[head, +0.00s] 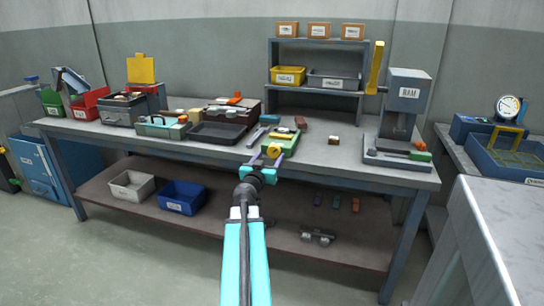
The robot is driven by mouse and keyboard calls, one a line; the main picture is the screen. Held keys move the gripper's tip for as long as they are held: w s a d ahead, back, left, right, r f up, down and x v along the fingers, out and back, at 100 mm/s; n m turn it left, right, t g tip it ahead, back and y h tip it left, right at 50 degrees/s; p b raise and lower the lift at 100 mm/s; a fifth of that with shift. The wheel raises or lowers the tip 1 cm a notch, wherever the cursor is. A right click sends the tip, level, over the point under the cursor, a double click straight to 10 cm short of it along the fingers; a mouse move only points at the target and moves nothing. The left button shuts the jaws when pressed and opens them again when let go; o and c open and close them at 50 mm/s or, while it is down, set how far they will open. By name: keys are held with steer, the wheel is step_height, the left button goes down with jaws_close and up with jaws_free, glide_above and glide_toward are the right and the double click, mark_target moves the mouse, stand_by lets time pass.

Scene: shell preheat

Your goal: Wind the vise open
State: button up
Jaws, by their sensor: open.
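The vise (287,136), with a green body, sits at the front edge of the workbench in the head view. A round yellow part (274,151), which looks like its handle, faces me at the front. My gripper (267,158) is open, its two purple fingers pointing at the vise front. The yellow part appears between or just beyond the fingertips; I cannot tell whether they touch it. How far apart the vise jaws stand is too small to tell.
A black tray (217,133) and a teal-handled box (162,127) lie left of the vise. A press marked RAM (407,92) stands at the right. A shelf rack (318,68) is behind. The bench top (335,158) right of the vise is mostly clear.

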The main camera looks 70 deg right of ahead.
mark_target(273, 152)
steer(key=shift+w+d, duration=0.1)
steer(key=shift+d, duration=1.75)
steer(key=c, duration=1)
